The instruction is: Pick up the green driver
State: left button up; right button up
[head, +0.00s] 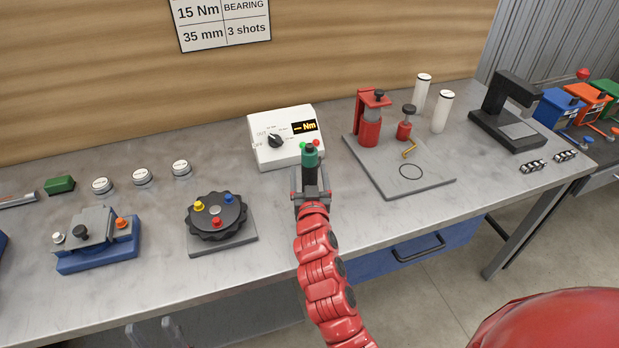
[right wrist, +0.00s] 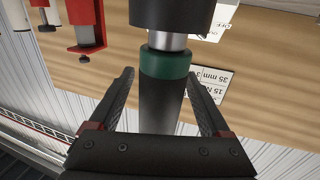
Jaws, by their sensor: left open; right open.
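The green driver (head: 310,158) stands upright in front of the white torque controller (head: 284,140), with a dark top and a green part below. One gripper (head: 311,192) at the end of a red arm is at its lower part in the head view. The right wrist view shows my right gripper (right wrist: 160,88) open, one finger on each side of the driver's dark body. The driver's green collar (right wrist: 165,64) shows there too, with a silver neck and a black cylinder above it. Gaps show between fingers and driver. I see no second gripper in the head view.
A black round fixture (head: 216,215) with coloured knobs and a blue-based fixture (head: 98,250) lie left. A grey plate (head: 423,184) with a red press (head: 369,125) is right. White caps and a green block (head: 60,184) sit at the back left. Bench around the driver is mostly clear.

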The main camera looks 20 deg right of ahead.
grip_shut()
dwell(0.3)
notch_tip(320, 180, up, 19)
dwell(1.7)
